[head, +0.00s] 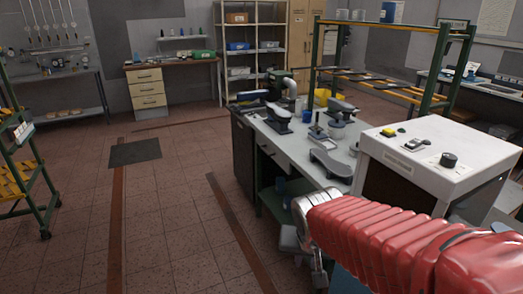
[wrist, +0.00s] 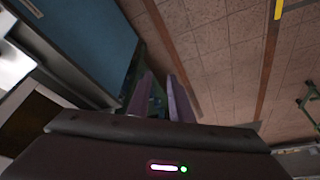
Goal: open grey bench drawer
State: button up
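The grey bench (head: 305,166) stands right of centre in the head view. Its grey drawer (head: 276,155) is in the long front side, under the top, and looks shut. My gripper (wrist: 163,82) shows in the wrist view with two fingers apart and nothing clear between them. In the head view, my red-sleeved arm reaches in from the lower right. Its end hangs by the near end of the bench, apart from the drawer, with the fingertips hard to make out. The drawer cannot be made out in the wrist view.
Shoe lasts (head: 331,163) and tools stand on the bench top. A white machine (head: 437,155) is close on the right. A green rack (head: 25,180) stands at the left. The tiled floor (head: 180,200) left of the bench is mostly clear, with a dark mat (head: 135,152).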

jog(key=s+r+n, duration=0.1)
jog(key=s+r, duration=0.2)
jog(key=s, duration=0.3)
jog(key=s+d+r+n+t+y, duration=0.1)
jog(key=s+r, duration=0.3)
jog(key=s, duration=0.3)
jog(key=shift+d+r+n, duration=0.15)
jog(key=shift+d+n, duration=0.1)
jog(key=shift+n, duration=0.05)
jog(key=shift+w, duration=0.15)
